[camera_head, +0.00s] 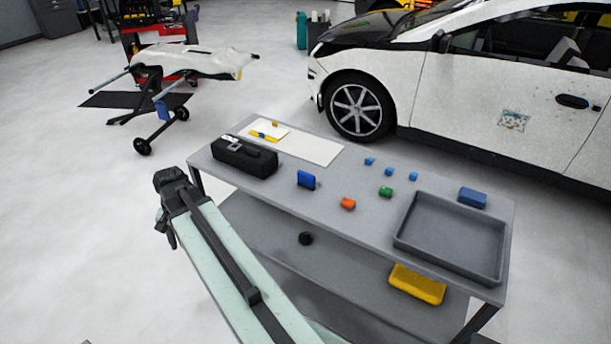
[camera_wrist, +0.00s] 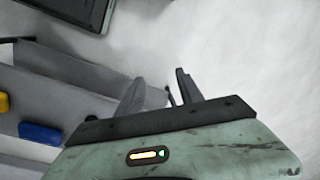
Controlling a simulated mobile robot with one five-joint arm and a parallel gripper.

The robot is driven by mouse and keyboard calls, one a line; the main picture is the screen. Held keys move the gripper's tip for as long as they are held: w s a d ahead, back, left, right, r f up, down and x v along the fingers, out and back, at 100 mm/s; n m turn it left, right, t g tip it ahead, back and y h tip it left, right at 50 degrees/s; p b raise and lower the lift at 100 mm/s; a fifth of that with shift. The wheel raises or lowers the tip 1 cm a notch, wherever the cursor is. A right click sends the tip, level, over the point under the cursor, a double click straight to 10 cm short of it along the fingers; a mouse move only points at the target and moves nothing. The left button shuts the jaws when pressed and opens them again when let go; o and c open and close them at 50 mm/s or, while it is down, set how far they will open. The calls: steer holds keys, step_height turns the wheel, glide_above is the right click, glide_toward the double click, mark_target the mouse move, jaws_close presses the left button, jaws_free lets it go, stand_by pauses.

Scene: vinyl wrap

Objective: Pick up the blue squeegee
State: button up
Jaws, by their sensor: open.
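A blue, flat piece that looks like the squeegee (camera_head: 306,180) stands near the front edge of the grey table, right of a black bag. A second blue block (camera_head: 472,197) lies at the table's right end, behind the tray. In the wrist view my gripper (camera_wrist: 160,82) is open, with two dark fingers apart and nothing between them. A blue block (camera_wrist: 40,133) shows at the left of that view, away from the fingers; I cannot tell which blue piece it is. In the head view my arm is left of the table, and the fingers are not clear.
A yellow piece (camera_head: 417,284) lies on the lower shelf. A car (camera_head: 470,85) stands behind.

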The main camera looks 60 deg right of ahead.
steer(key=s+d+r+m+t+p, duration=0.1)
steer(key=s+d+r+m, duration=0.1)
steer(key=d+m, duration=0.5)
steer(key=s+d+r+m+p, duration=0.2)
steer(key=d+r+m, duration=0.1)
steer(key=d, duration=0.8)
step_height(320, 180, up, 5)
steer(key=m+t+h+p, duration=0.1)
steer(key=m+t+p, duration=0.25)
steer(key=m, duration=1.15)
glide_above(308, 174)
steer(key=s, duration=0.3)
steer(key=shift+w+a+g, duration=0.1)
steer(key=shift+g, duration=0.35)
steer(key=shift+m, duration=0.3)
steer(key=b+x, duration=0.2)
steer(key=x, duration=0.1)
steer(key=shift+b, duration=0.3)
steer(key=b+x, duration=0.4)
steer(key=x, duration=0.1)
steer(key=shift+w, duration=0.2)
steer(key=shift+r, duration=0.15)
jaws_close()
